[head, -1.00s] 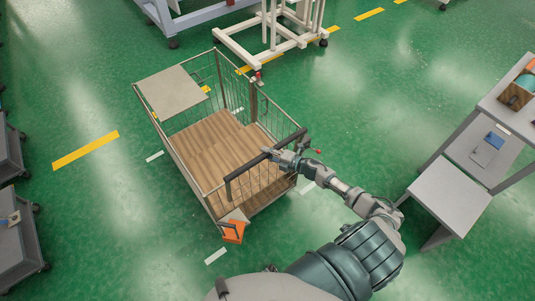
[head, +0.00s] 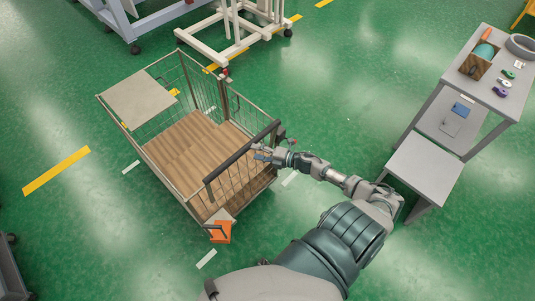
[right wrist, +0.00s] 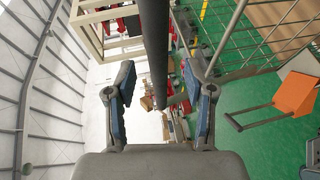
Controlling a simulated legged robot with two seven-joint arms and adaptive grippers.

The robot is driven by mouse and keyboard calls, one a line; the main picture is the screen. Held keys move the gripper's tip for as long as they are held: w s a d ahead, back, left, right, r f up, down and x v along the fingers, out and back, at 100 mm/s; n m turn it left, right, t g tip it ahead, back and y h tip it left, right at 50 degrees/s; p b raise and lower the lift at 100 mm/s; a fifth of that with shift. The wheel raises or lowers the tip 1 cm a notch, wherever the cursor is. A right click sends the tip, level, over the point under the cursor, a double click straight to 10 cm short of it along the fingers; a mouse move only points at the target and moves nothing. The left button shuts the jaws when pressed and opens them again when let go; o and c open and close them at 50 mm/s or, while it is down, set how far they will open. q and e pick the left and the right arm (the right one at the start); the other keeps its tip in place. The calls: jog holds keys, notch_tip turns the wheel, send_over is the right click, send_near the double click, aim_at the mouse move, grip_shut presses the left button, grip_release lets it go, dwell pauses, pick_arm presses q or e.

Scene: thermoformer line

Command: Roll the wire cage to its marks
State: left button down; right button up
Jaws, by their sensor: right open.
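The wire cage (head: 161,163) stands on the green floor at left of centre in the head view, with a wooden deck (head: 190,148) and a dark push handle (head: 240,152) on its near right side. White floor marks lie near it, at its left (head: 131,167), its near corner (head: 206,259) and its right (head: 290,178). My right gripper (head: 258,153) is open at the handle. In the right wrist view the dark bar (right wrist: 154,45) runs between the spread fingers (right wrist: 160,75), without being clamped; its depth between them is unclear. My left gripper is out of view.
An orange piece (head: 221,231) hangs at the cage's near corner. A grey workbench (head: 482,87) with a lower step stands at right. A cream frame on castors (head: 205,50) stands behind the cage. Yellow dashes (head: 56,170) mark the floor. Clear floor lies between cage and bench.

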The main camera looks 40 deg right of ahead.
jog(key=v, duration=0.5)
jog(key=shift+s+d+f, duration=0.15)
jog(key=shift+d, duration=0.15)
jog(key=s+d+f+m+g+h+b, duration=0.1)
jog(key=s+f+m+h, duration=0.3)
jog(key=f, duration=0.6)
jog(key=s+d+f+m+g+h, duration=0.15)
jog(key=s+f+m, duration=0.35)
jog(key=f, duration=0.6)
jog(key=s+f+m+g+h+b, duration=0.15)
jog(key=s+f+m, duration=0.3)
jog(key=f, duration=0.55)
jog(key=s+a+f+m+g, duration=0.3)
jog(key=s+a+f, duration=0.5)
jog(key=s, duration=0.5)
jog(key=s+a+f+m+g, duration=0.3)
jog(key=s+a+f+g, duration=0.3)
jog(key=s+a+f, duration=0.3)
jog(key=s+a, duration=0.2)
jog(key=s, duration=0.2)
jog(key=shift+a+m, duration=0.2)
jog(key=shift+m, duration=0.15)
jog(key=shift+d+f, duration=0.1)
jog(key=shift+f, duration=0.1)
